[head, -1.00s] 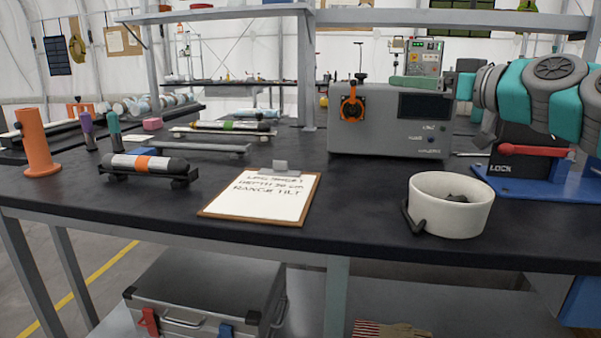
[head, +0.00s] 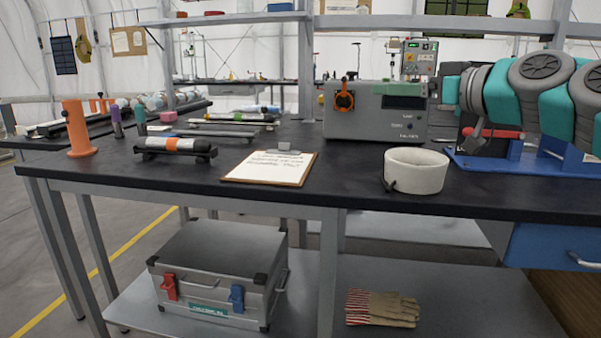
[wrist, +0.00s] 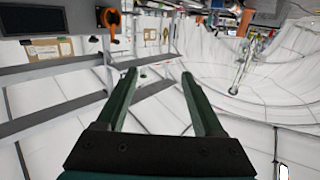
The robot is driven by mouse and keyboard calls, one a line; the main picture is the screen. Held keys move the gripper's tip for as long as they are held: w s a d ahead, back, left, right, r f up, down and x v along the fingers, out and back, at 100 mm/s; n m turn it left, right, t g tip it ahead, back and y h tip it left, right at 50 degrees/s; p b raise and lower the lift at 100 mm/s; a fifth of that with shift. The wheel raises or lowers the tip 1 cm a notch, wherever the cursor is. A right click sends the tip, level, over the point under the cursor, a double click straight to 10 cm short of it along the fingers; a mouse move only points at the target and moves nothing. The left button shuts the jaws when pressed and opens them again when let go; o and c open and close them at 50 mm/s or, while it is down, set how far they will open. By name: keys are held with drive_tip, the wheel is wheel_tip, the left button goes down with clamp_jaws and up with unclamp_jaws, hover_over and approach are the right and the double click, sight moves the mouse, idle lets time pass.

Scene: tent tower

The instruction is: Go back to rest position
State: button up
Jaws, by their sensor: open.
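My gripper (wrist: 157,80) is open in the wrist view. Its two green fingers are spread with nothing between them. The wrist camera looks out across the tent, with the white tent wall and grey frame bars behind the fingers. In the head view my teal and grey arm (head: 545,95) enters from the right, above the table's right end. My gripper itself is not clear to see in the head view.
A metal case (head: 215,275) and gloves (head: 383,307) lie on the lower shelf.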

drive_tip(key=s+a+f+g+h, duration=0.1)
drive_tip(key=s+a+f+g, duration=0.1)
drive_tip(key=s+a+f, duration=0.35)
drive_tip(key=s+a+f+g+h, duration=0.1)
drive_tip(key=s+a+f+g, duration=0.2)
drive_tip(key=f, duration=0.5)
drive_tip(key=s+a+f+g+h, duration=0.2)
drive_tip(key=s+a+f, duration=0.25)
drive_tip(key=f, duration=0.25)
drive_tip(key=s+d+f+m+g+h, duration=0.3)
drive_tip(key=s+d+f+g, duration=0.1)
drive_tip(key=s+f, duration=0.8)
drive_tip(key=s+d+f+m+g+h, duration=0.3)
drive_tip(key=s+d+f, duration=0.4)
drive_tip(key=s+f, duration=0.4)
wheel_tip(320, 180, down, 2)
drive_tip(key=shift+s+f+m+g, duration=0.1)
drive_tip(key=shift+s+m+g, duration=0.3)
drive_tip(key=shift+m+g, duration=0.4)
